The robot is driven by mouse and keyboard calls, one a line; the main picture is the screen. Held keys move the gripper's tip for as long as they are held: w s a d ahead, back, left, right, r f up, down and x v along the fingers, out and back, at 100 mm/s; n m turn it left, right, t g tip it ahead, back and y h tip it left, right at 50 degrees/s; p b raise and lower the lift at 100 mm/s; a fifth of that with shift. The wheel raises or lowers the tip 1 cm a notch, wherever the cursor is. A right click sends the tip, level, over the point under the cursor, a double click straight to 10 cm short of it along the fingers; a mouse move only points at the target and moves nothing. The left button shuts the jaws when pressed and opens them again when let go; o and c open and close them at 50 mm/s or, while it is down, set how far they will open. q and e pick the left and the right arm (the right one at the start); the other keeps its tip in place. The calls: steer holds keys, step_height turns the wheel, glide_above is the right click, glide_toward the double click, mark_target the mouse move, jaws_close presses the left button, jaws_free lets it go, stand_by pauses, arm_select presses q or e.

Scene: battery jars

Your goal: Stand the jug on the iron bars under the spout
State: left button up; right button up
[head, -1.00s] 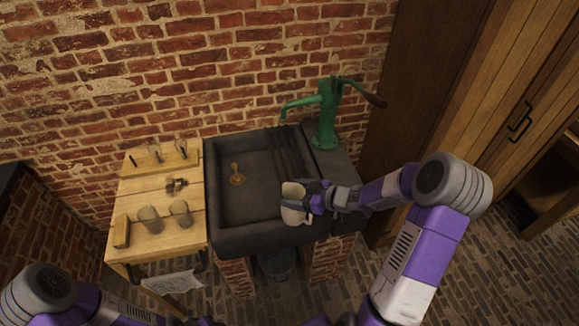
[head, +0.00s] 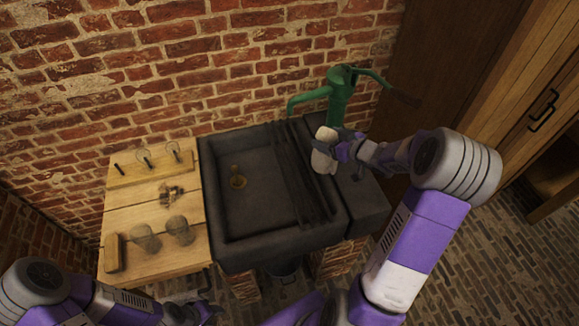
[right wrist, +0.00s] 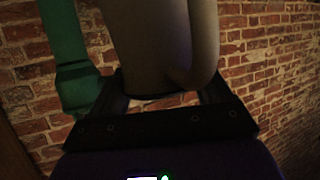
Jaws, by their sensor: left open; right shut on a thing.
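The pale jug (head: 323,158) is held by my right gripper (head: 337,150), in the air over the right side of the sink. In the right wrist view the jug (right wrist: 150,40) fills the middle between the fingers, with its handle at the right. The dark iron bars (head: 303,180) run front to back along the sink's right side. The green pump's spout (head: 293,103) reaches left from the pump (head: 340,95), behind and left of the jug. My left gripper (head: 205,311) is low at the bottom edge, empty and partly hidden.
The stone sink (head: 240,245) has a brass drain (head: 238,178). A wooden side table (head: 150,205) at the left carries glasses (head: 178,230), a wooden block (head: 112,253) and a pegged rack. A brick wall stands behind; a wooden cupboard is at the right.

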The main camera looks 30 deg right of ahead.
step_height(320, 180, down, 5)
steer(key=b, duration=0.4)
steer(key=shift+s+f+b, duration=0.1)
steer(key=shift+f+b, duration=0.05)
steer(key=shift+b, duration=0.2)
steer(key=shift+w+f+b, duration=0.2)
steer(key=shift+f+b, duration=0.25)
steer(key=shift+f, duration=0.05)
steer(key=r+b+x, duration=0.1)
steer(key=x, duration=0.8)
steer(key=w+r+b+x, duration=0.1)
steer(key=r+x, duration=0.1)
steer(key=x, duration=0.6)
steer(key=shift+w+a+r, duration=0.15)
steer(key=shift+w+a, duration=0.1)
steer(key=shift+w, duration=0.35)
steer(key=o, duration=1.6)
steer(key=shift+o, duration=0.4)
